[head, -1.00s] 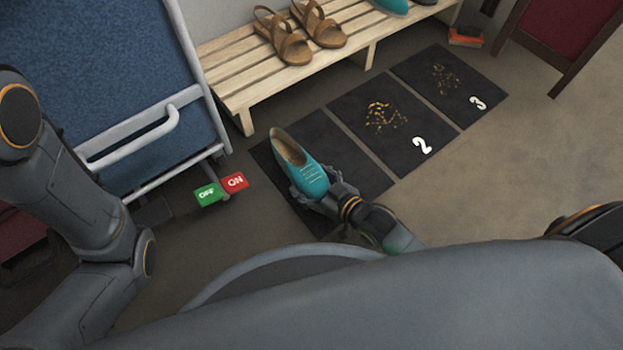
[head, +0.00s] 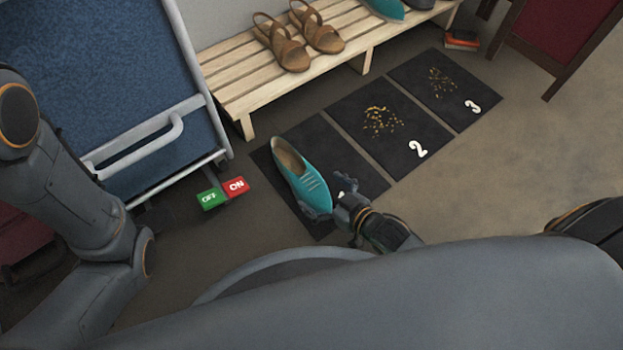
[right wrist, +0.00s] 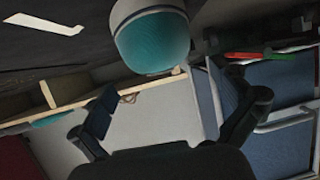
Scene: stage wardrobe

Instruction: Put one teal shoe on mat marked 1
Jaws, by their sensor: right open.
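A teal shoe (head: 303,177) lies on the dark mat marked 1 (head: 335,150), its toe toward me. My right gripper (head: 334,201) is open at the toe end, with a finger beside the toe, and hides part of the mat's number. In the right wrist view the two fingers (right wrist: 172,112) are spread with nothing between them, and the teal shoe's toe (right wrist: 152,42) is beyond them. Whether a finger still touches the shoe is unclear. Another teal shoe (head: 384,8) is on the bench, cut off by the top edge. My left gripper is out of view.
Mats marked 2 (head: 372,145) and 3 (head: 455,88) bear gold specks. Brown sandals (head: 287,48) stand on the slatted wooden bench (head: 245,88).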

